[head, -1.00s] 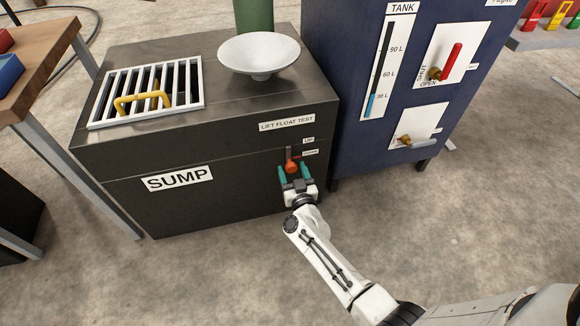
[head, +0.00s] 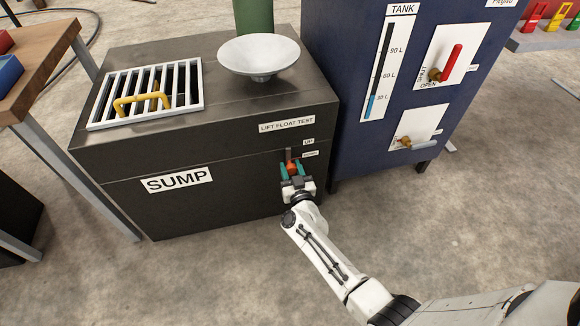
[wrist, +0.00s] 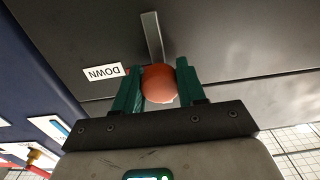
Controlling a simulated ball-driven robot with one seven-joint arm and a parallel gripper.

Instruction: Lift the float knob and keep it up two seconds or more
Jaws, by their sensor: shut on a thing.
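The float knob (head: 292,167) is an orange-red ball on the front of the dark sump box (head: 110,205), below the "LIFT FLOAT TEST" label. It also shows in the wrist view (wrist: 159,84), with a grey slotted strip (wrist: 152,38) running from it along the panel. A "DOWN" label (wrist: 103,73) is beside it. My gripper (head: 292,170) has its two teal fingers on either side of the knob, shut on it.
The blue tank cabinet (head: 345,150) stands close on the right, with a red-handled valve (head: 450,62) and a lower lever. On the sump top are a grate (head: 190,100) with a yellow handle and a white funnel bowl (head: 259,55). The floor in front is clear.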

